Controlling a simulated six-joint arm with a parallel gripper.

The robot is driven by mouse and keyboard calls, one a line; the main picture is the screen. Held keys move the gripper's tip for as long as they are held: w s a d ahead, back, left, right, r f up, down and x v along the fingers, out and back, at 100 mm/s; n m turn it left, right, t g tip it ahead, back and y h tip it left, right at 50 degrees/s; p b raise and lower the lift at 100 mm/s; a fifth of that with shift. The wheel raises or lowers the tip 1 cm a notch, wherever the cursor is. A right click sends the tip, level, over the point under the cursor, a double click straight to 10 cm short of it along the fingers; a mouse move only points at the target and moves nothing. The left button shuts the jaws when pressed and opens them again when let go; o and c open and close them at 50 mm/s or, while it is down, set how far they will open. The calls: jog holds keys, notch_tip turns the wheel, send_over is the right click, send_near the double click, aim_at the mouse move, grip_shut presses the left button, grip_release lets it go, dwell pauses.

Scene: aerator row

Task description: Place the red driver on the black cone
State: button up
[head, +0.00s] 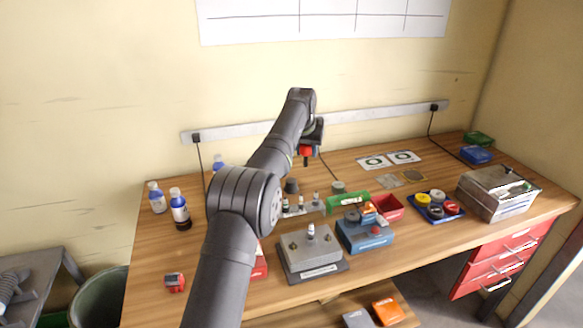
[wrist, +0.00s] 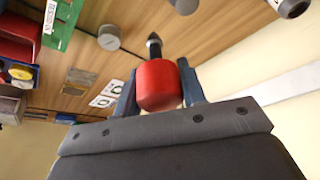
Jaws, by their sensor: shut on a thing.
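My gripper (head: 308,146) is shut on the red driver (head: 306,151) and holds it above the back part of the bench. In the wrist view, the driver (wrist: 158,86) sits between the two blue-grey fingers (wrist: 157,80), with its dark tip pointing away from the gripper. In the head view the tip points down. A dark, tapered piece, which looks like the black cone (head: 291,186), stands on the bench below and to the left of the driver. It seems to be the dark round shape cut by the top edge of the wrist view (wrist: 184,5). The driver and cone are apart.
A grey round piece (head: 338,187) and a green tray (head: 348,204) stand right of the cone. A rack with several small bottles (head: 301,207) is in front of it. Bottles (head: 179,209) stand at left. White cards (head: 389,159) lie behind at right.

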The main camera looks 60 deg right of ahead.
jog(key=shift+w+d+f, duration=0.25)
jog(key=shift+w+f, duration=0.75)
jog(key=shift+f, duration=0.25)
jog(key=shift+w+d+f, duration=0.2)
jog(key=shift+w+f, duration=0.8)
jog(key=shift+f, duration=0.3)
jog(key=shift+w+d+f, duration=0.25)
jog(key=shift+w+f, duration=0.75)
jog(key=shift+f, duration=0.25)
jog(key=shift+f, duration=0.1)
jog(key=o, duration=1.1)
jog(key=shift+f, duration=0.1)
jog(key=shift+c, duration=0.2)
jog(key=v, duration=1.2)
jog(key=shift+r, duration=0.2)
jog(key=shift+f, duration=0.15)
